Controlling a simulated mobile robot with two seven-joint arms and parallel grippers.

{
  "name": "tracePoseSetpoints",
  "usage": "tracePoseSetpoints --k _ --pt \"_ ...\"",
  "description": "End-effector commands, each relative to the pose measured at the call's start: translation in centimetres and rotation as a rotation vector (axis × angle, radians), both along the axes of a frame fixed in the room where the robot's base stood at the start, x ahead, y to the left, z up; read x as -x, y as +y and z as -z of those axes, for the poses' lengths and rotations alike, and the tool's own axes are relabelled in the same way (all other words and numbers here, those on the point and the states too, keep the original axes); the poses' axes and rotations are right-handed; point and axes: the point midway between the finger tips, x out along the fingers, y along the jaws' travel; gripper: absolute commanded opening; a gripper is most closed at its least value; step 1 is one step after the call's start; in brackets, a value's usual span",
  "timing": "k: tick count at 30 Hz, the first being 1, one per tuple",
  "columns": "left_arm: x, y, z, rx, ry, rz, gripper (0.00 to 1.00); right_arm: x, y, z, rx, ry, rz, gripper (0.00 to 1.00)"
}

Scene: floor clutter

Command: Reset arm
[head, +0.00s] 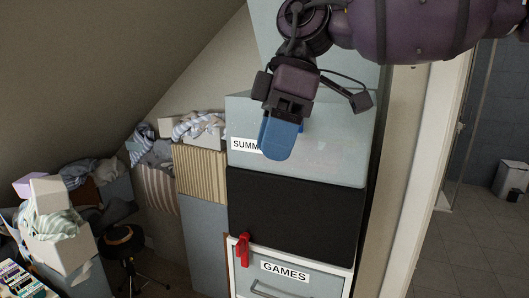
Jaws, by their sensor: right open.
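My right gripper (284,138) hangs down from my right arm, which comes in from the upper right. Its blue fingertips are in front of the light grey box labelled "SUMM…" (335,150), and the rest of that label is hidden behind them. One blue finger shows broadly and only a sliver of the other shows behind it. The gripper is open and I see nothing between the fingers. My left gripper is not in view.
Below are a black panel (295,215) and a drawer labelled "GAMES" (310,283), with a red object (243,250) at its upper left. Clothes-filled boxes (60,245) and a dark stool (120,240) stand left. A doorway with tiled floor (460,250) opens right.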

Motion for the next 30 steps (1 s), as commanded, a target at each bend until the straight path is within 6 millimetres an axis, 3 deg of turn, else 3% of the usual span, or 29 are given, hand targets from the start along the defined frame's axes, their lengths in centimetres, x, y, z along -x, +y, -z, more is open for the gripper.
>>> tracePoseSetpoints --k 1,3,12,21,30 --pt "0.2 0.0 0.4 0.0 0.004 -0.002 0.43 0.2 0.9 2.1 -0.052 0.036 -0.043 0.55" --pt "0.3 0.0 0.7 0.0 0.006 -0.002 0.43 0.6 2.2 4.0 -0.13 0.067 -0.103 0.55" --pt "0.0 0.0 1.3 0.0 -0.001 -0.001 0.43 2.6 6.9 10.7 -0.511 0.166 -0.274 0.55" --pt "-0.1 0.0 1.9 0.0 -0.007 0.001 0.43 4.2 10.2 14.9 -0.927 0.189 -0.305 0.55" --pt "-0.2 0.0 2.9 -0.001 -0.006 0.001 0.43 4.0 11.5 17.7 -1.314 0.115 -0.18 0.55"
